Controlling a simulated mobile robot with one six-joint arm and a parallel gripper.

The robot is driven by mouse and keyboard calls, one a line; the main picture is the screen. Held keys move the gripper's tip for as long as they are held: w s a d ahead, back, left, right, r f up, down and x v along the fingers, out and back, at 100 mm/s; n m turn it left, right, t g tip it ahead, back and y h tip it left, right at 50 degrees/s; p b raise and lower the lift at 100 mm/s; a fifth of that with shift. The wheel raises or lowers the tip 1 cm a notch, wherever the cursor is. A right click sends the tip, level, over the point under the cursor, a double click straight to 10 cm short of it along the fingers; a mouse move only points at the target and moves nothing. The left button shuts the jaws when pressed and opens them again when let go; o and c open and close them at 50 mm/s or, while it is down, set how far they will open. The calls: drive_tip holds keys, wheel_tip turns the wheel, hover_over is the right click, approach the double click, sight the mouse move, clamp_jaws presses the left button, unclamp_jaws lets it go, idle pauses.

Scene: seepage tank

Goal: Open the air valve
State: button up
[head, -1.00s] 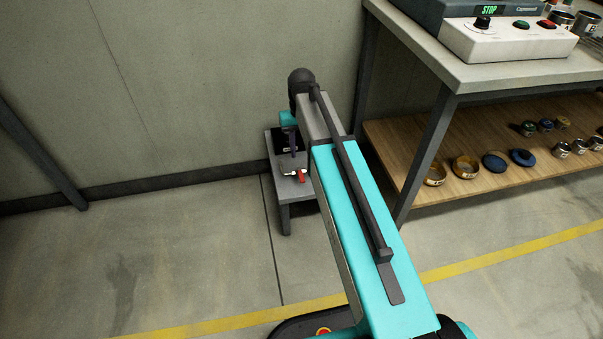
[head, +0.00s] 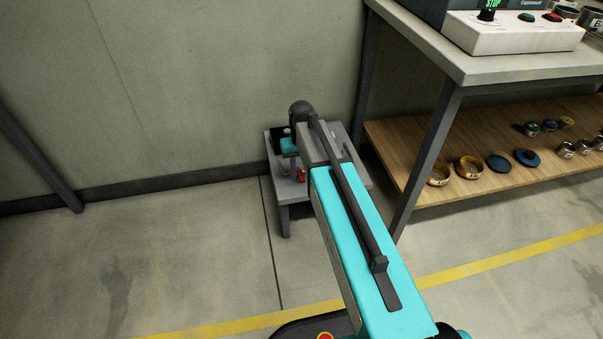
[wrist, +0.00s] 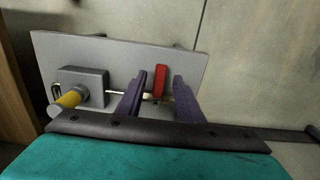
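The red valve handle (wrist: 160,83) stands on a thin pipe over a small grey stand (wrist: 218,65) in the wrist view. In the head view only a bit of the red handle (head: 301,176) shows beside my arm. My gripper (wrist: 159,76) is open. Its two dark purple fingers are on either side of the handle in the picture, with gaps on both sides. I cannot tell how deep the handle sits between them. In the head view the fingers are mostly hidden.
A grey block (wrist: 92,80) with a yellow-banded knob (wrist: 71,98) sits left of the handle. The wall (head: 200,80) is close behind the stand. A workbench (head: 480,66) with a control box (head: 515,38) and a wooden lower shelf (head: 425,190) stands right. Open floor (head: 130,250) lies left.

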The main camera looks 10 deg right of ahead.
clamp_jaws()
